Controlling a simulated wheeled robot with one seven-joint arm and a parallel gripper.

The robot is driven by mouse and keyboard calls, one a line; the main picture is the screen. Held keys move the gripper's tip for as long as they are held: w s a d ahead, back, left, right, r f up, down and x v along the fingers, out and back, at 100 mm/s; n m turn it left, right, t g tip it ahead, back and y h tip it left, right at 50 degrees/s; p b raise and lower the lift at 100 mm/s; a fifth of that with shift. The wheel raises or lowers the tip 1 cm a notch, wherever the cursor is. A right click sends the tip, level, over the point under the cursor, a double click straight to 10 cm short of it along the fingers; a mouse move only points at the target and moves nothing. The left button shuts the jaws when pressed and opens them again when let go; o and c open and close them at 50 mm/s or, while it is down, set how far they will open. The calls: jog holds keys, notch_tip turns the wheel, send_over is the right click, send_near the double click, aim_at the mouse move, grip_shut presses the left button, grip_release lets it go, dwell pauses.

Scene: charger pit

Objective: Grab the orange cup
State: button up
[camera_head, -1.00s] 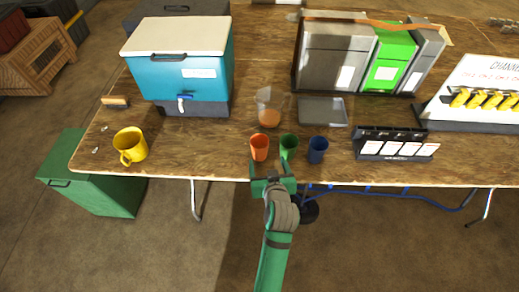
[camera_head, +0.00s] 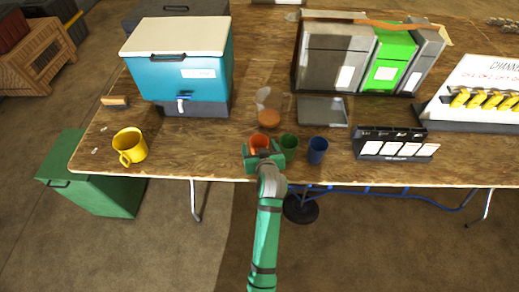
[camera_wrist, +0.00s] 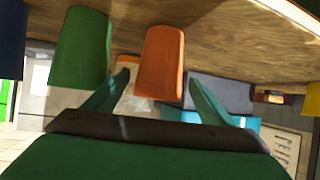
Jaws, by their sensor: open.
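The orange cup (camera_head: 258,141) stands near the front edge of the table, partly hidden behind my gripper (camera_head: 264,157). In the wrist view, which is upside down, the orange cup (camera_wrist: 161,60) shows between the two green fingertips of my open gripper (camera_wrist: 157,76). The fingers are spread wide and show space on either side of the cup. How far they reach along the cup I cannot tell.
A green cup (camera_head: 289,143) stands close on the right, just outside one finger in the wrist view. A blue cup (camera_head: 318,149) is further right. A clear pitcher (camera_head: 268,115) stands behind. A yellow mug (camera_head: 130,146) is far left, with bare table (camera_head: 200,150) between.

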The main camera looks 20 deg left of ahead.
jog(key=shift+x, duration=0.75)
jog(key=c, duration=1.1)
jog(key=shift+c, duration=0.4)
jog(key=shift+r, duration=0.1)
